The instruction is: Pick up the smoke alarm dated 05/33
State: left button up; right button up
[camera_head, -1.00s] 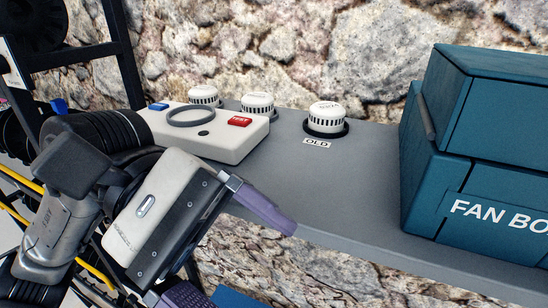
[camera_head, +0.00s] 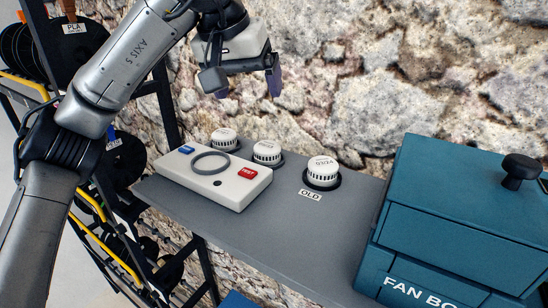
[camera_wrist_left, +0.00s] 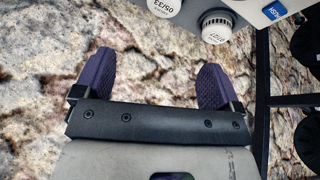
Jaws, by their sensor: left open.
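Three round white smoke alarms stand in a row on the grey shelf. In the left wrist view, an alarm marked 05/33 (camera_wrist_left: 165,6) is cut by the top edge. It appears to be the middle alarm (camera_head: 267,152) in the head view, where its date is too small to read. The left alarm (camera_head: 225,138) stands beside it, and the right alarm (camera_head: 322,170) sits on a black ring behind the OLD label. My left gripper (camera_head: 247,86) is open and empty, above the row in front of the stone wall. Its purple fingers (camera_wrist_left: 156,65) show apart in the wrist view.
A white test box (camera_head: 215,178) with a grey ring and blue and red buttons stands before the left and middle alarms. A teal FAN BOX cabinet (camera_head: 450,225) fills the shelf's right. A rack with spools (camera_head: 85,45) is at left. The shelf's front middle is clear.

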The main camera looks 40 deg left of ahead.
pick_arm(q)
jog(key=f+m, duration=0.1)
jog(key=f, duration=0.1)
send_near(266, 146)
jog(key=shift+g, duration=0.4)
jog(key=x, duration=0.4)
jog(key=shift+w+f+b, duration=0.2)
jog(key=shift+w+b, duration=0.15)
jog(key=shift+w, duration=0.05)
jog(key=shift+w+a+f+p, duration=0.1)
jog(key=shift+w+f+p, duration=0.2)
jog(key=shift+f+p, duration=0.2)
jog(key=p+x, duration=0.1)
jog(key=x, duration=0.2)
jog(key=shift+w, duration=0.1)
jog(key=shift+w+f, duration=0.15)
jog(key=shift+f, duration=0.35)
jog(key=shift+c, duration=0.3)
jog(key=c, duration=0.9)
jog(key=shift+c, duration=0.5)
